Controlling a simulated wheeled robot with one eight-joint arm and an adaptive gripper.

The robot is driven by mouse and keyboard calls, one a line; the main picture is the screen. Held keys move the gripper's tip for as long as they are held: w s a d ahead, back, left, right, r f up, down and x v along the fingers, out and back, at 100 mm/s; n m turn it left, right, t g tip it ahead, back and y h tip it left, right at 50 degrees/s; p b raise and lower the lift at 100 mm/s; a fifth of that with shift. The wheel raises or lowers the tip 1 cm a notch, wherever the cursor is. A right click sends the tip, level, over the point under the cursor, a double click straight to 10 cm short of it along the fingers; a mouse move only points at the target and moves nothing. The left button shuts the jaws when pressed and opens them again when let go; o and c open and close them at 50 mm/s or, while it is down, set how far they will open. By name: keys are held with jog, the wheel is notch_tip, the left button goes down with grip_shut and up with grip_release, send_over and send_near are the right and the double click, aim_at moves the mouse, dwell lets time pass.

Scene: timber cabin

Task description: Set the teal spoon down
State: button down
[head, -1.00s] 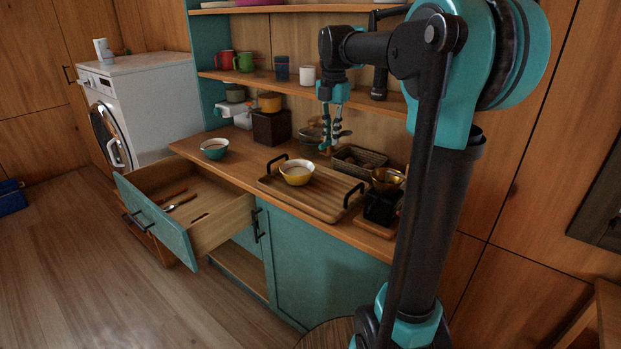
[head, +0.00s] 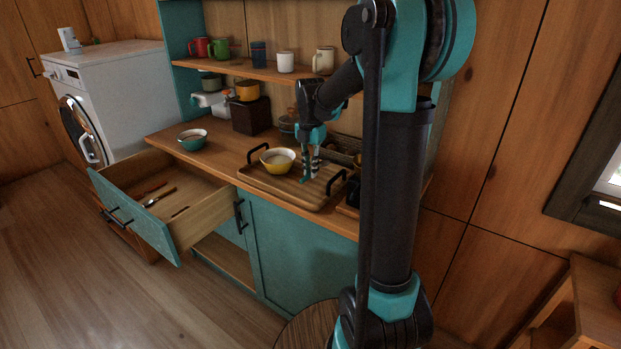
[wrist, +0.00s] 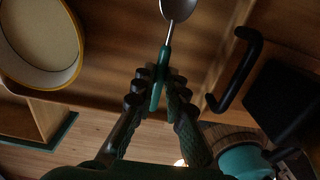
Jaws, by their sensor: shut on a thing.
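The teal spoon has a teal handle and a silver bowl; it shows in the wrist view (wrist: 162,62). My gripper (wrist: 158,84) is shut on its handle, with the spoon's bowl extending beyond the fingertips. In the head view my gripper (head: 310,176) points down low over the wooden tray (head: 285,190), just right of the yellow bowl (head: 278,163). The spoon is hard to make out there. I cannot tell whether the spoon touches the tray.
The tray has black handles, one close to the gripper in the wrist view (wrist: 238,70). A dark wire basket (head: 345,146) stands behind. A teal bowl (head: 192,141) sits left on the counter. An open drawer (head: 190,212) juts out below, holding cutlery.

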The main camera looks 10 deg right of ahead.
jog(key=shift+f, duration=1.8)
jog(key=shift+f, duration=0.15)
jog(key=c, duration=1.6)
grip_release()
jog(key=shift+o, duration=0.2)
notch_tip(320, 180, up, 12)
jog(key=shift+r, duration=0.2)
